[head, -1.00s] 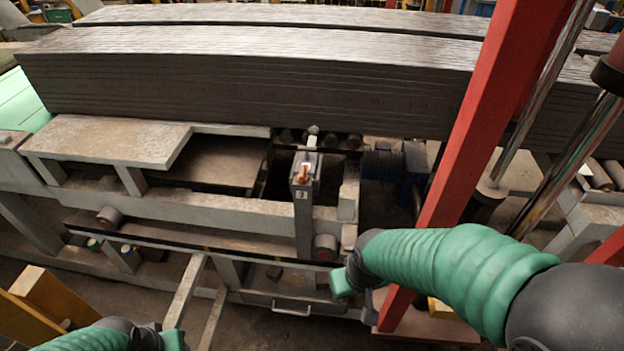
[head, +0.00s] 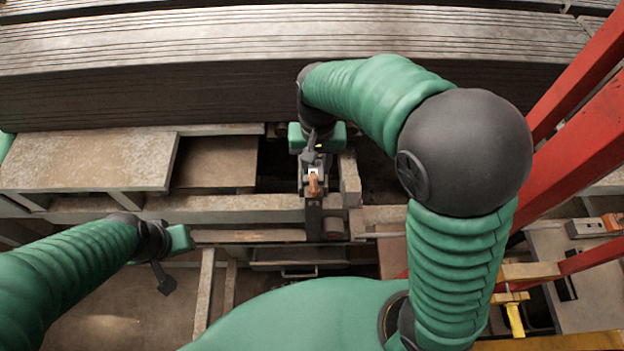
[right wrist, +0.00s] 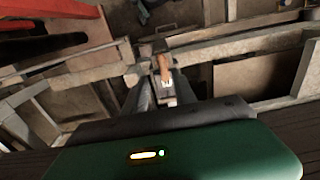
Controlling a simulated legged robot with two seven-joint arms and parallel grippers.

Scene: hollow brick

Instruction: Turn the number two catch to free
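The number two catch is a small orange-brown lever (head: 314,186) on top of a grey upright post (head: 313,217) with a number plate that is hard to read now. My right gripper (head: 314,158) is just behind the lever, its fingers pointing down towards the post head. In the right wrist view the fingers (right wrist: 161,92) stand apart, with the lever (right wrist: 163,66) and a white label between and beyond them; I cannot tell whether they touch. My left gripper (head: 164,280) is low at the left, away from the post; its finger gap is not clear.
A long stack of grey boards (head: 200,62) lies behind the post. A flat metal plate (head: 85,160) is at the left. Red beams (head: 585,140) rise at the right. The floor (head: 110,310) shows at lower left.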

